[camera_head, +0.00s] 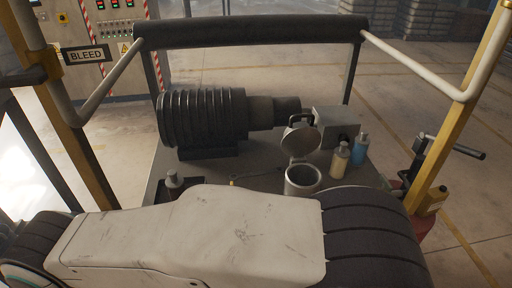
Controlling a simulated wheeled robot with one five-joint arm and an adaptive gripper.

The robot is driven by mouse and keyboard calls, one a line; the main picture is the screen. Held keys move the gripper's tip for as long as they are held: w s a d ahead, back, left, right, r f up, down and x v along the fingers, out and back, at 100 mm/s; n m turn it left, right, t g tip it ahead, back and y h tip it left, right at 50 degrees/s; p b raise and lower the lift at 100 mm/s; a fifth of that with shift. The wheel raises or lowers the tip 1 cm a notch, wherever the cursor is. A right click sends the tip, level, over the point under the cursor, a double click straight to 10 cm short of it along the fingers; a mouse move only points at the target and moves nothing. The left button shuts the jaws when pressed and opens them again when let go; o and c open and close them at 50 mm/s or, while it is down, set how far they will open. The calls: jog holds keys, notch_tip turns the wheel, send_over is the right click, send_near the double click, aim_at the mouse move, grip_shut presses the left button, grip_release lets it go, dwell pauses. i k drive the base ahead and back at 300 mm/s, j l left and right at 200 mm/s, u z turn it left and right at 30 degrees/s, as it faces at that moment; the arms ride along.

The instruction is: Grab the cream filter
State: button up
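A small upright cream cylinder with a narrow grey top (340,163) stands on the dark cart top, right of centre; it is the only cream item there and looks more like a bottle than a filter. A similar blue cylinder (360,150) stands close behind it to the right. My gripper is not in view. A pale, scuffed link of my own arm with black ribbed sections crosses the bottom of the picture and hides the near part of the cart top.
An open grey canister (303,180) with a raised lid stands left of the cream cylinder. A grey box (335,125) is behind. A large ribbed motor (205,118) fills the left. A black padded bar (250,32) spans the back, with yellow posts (455,130) at the sides.

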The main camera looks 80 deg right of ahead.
aim_at(341, 155)
jog(key=z, duration=3.8)
jog(key=l+u, duration=0.2)
jog(key=l, duration=0.35)
jog(key=i+l+u, duration=0.15)
jog(key=l, duration=0.3)
jog(key=i+l+u, duration=0.15)
jog(key=l, duration=0.3)
jog(key=k, duration=0.05)
